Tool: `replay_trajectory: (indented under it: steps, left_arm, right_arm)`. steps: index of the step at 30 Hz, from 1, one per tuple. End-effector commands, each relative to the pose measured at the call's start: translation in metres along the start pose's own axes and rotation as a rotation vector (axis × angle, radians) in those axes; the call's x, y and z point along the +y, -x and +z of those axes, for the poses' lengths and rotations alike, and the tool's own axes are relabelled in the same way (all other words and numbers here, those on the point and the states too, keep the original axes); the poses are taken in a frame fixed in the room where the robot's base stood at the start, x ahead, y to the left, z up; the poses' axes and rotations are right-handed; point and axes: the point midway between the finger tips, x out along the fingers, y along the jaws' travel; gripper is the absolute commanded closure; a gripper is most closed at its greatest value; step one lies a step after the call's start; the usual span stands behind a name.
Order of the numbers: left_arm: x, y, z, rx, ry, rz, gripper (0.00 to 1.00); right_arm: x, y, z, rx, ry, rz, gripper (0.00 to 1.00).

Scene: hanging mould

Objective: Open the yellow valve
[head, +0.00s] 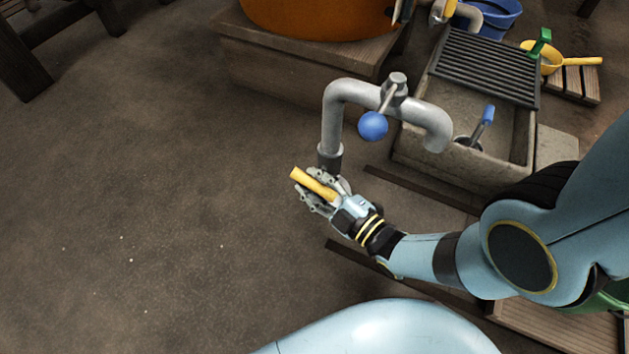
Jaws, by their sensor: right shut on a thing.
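A yellow bar (311,183), which looks like the yellow valve's handle, lies in my right gripper (319,189). The right gripper is shut on it, and the bar's left end sticks out past the fingers. The bar slants from upper left to lower right. The gripper is at the foot of a grey curved pipe (335,120). The fingers hide where the bar might join the pipe, so I cannot tell if it is attached. My left gripper is not in view.
The grey pipe carries a tap with a blue ball knob (373,126). Behind it stand a stone basin (420,150) with a dark grate (487,65), an orange vessel (315,15) on a wooden block (280,65), a yellow ladle (548,62) and a blue bucket (500,12). The left floor is clear.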

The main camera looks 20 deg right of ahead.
Motion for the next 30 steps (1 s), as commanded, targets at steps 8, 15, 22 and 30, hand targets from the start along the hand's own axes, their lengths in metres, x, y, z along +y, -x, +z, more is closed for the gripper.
replay_trajectory:
  steps: [8,15,22,30]
  left_arm:
    - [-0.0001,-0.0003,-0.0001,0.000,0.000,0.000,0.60]
    - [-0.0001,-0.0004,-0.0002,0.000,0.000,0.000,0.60]
    - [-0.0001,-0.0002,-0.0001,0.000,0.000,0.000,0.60]
    - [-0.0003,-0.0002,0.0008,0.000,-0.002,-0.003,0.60]
  right_arm:
    - [0.0062,-0.0011,0.0000,0.013,-0.006,0.032,1.00]
    - [0.0069,-0.0012,-0.0001,0.014,-0.005,0.033,0.73]
    - [0.0050,-0.0004,-0.0003,0.013,-0.006,0.029,0.45]
    - [0.0035,0.0005,-0.0007,0.012,-0.007,0.025,0.45]
